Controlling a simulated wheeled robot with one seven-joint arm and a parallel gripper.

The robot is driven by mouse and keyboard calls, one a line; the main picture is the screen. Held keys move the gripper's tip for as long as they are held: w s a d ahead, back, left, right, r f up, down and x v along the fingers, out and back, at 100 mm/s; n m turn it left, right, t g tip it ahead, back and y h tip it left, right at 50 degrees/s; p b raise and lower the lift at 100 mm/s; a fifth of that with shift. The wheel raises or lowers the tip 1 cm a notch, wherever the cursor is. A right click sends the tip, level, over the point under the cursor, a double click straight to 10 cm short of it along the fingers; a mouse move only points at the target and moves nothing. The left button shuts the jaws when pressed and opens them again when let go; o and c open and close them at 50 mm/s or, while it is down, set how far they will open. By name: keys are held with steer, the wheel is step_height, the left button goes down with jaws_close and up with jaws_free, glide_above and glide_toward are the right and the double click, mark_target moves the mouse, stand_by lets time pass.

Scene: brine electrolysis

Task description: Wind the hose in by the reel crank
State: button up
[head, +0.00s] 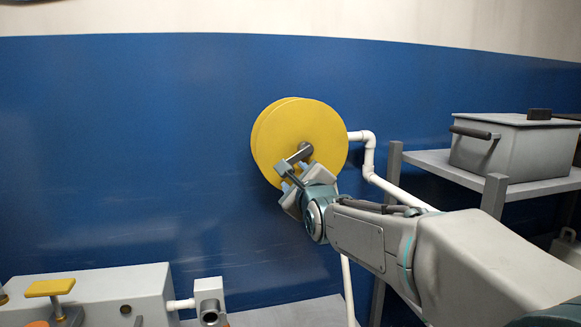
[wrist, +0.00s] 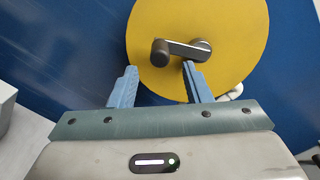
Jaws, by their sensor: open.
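The yellow hose reel (head: 325,125) stands against the blue wall; its round face also fills the upper part of the wrist view (wrist: 235,25). A grey crank (head: 299,154) is at the middle of that face. In the wrist view the crank arm (wrist: 184,48) points left from its hub and ends in a dark handle (wrist: 160,52). My gripper (wrist: 159,68) is open in front of the reel. The handle appears between and just beyond the fingertips; I cannot tell whether it touches them. A white line (head: 347,285), perhaps the hose, hangs below the reel.
A white pipe (head: 369,155) bends down at the reel's right. A grey shelf (head: 425,160) at right carries a lidded metal box (head: 500,148). At lower left stands a pale unit (head: 110,295) with a yellow handle (head: 50,287). The wall left of the reel is clear.

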mark_target(299, 160)
steer(key=shift+p+x, duration=1)
steer(key=shift+x, duration=2.5)
steer(key=shift+c, duration=0.3)
jaws_close()
